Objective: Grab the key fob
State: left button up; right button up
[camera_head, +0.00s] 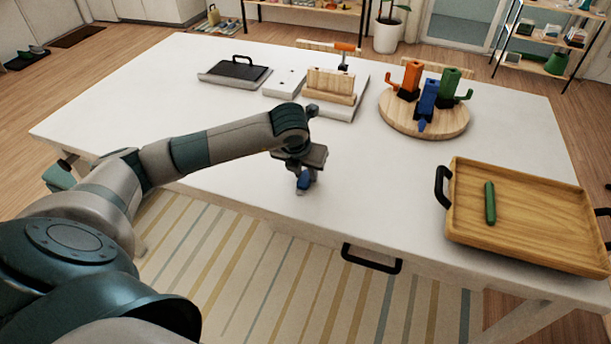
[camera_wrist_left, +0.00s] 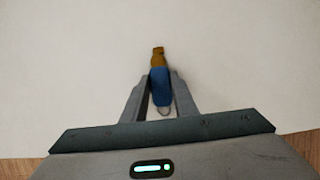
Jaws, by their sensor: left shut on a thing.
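The key fob is a small blue piece with a brown-gold tip and a thin loop at its other end. In the left wrist view the key fob (camera_wrist_left: 160,88) sits between the two fingers of my left gripper (camera_wrist_left: 160,92), which is shut on it. In the head view my left gripper (camera_head: 304,178) points down near the table's front edge, with the blue key fob (camera_head: 303,182) at its fingertips. I cannot tell whether the fob touches the white tabletop. My right gripper is not in view.
A wooden tray (camera_head: 545,222) with a green stick (camera_head: 490,203) stands at the right. A round wooden board (camera_head: 440,125) holds orange, blue and green pieces. Wooden blocks (camera_head: 330,85) and a dark flat item (camera_head: 236,70) lie at the back. The white table (camera_head: 380,190) is clear around the gripper.

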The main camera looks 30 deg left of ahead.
pick_arm(q)
jog(key=shift+r, duration=0.1)
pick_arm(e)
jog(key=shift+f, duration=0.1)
